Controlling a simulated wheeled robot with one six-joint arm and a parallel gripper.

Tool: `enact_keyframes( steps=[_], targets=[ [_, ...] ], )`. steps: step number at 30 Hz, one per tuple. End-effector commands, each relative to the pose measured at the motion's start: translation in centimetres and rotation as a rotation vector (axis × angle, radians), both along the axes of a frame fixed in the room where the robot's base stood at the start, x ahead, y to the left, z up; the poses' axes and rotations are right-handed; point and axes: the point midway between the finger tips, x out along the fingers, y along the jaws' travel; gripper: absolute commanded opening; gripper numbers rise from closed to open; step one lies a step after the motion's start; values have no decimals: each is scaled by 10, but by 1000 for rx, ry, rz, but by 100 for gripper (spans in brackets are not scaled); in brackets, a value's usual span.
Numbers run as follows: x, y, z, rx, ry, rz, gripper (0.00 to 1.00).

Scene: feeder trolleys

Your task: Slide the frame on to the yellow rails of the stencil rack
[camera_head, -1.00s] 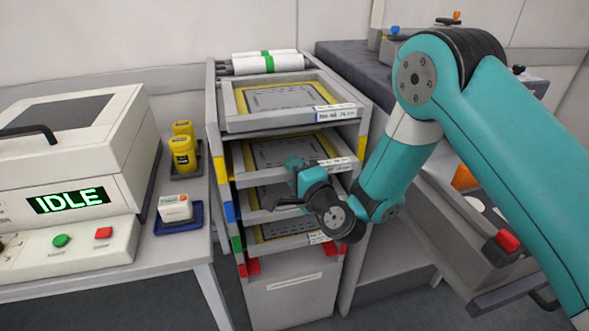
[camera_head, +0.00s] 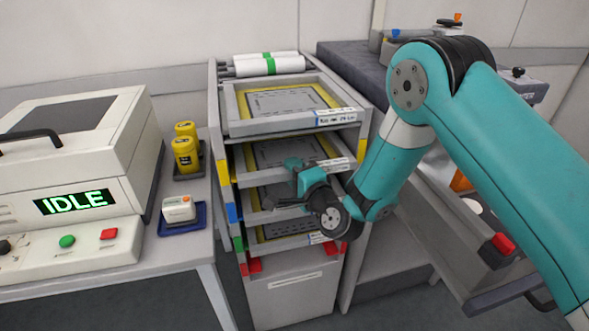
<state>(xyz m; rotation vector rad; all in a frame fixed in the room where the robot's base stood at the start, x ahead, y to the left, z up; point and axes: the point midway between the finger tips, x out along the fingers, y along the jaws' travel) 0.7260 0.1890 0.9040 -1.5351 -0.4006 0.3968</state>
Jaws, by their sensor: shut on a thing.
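The stencil rack (camera_head: 355,200) is a grey upright stand with coloured marks on its posts, and the yellow mark (camera_head: 222,172) shows at the second level. A grey frame (camera_head: 256,178) with a yellow-edged stencil and a white label lies at that level, between the posts. My gripper (camera_head: 297,190) is at the rack's front, shut on what appears to be this frame's front bar. The gripper and wrist hide the grip and part of the bar. The rails under the frame are hidden, so I cannot tell how it sits on them.
Another frame (camera_head: 232,128) lies on the rack's top, with more frames at the lower levels. White rolls (camera_head: 270,66) lie behind. A bench with an IDLE machine (camera_head: 75,150), yellow jars (camera_head: 185,153) and a blue tray (camera_head: 182,228) stands left. A grey trolley is close on the right.

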Motion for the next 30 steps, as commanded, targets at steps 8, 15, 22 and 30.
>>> enact_keyframes(
  steps=[8, 15, 22, 30],
  targets=[
    [2, 1, 1, 2, -2, -1, 0],
    [2, 1, 1, 1, -3, -1, 54],
    [1, 0, -1, 0, 2, 0, 61],
    [1, 0, 0, 0, 1, 0, 100]
  ],
)
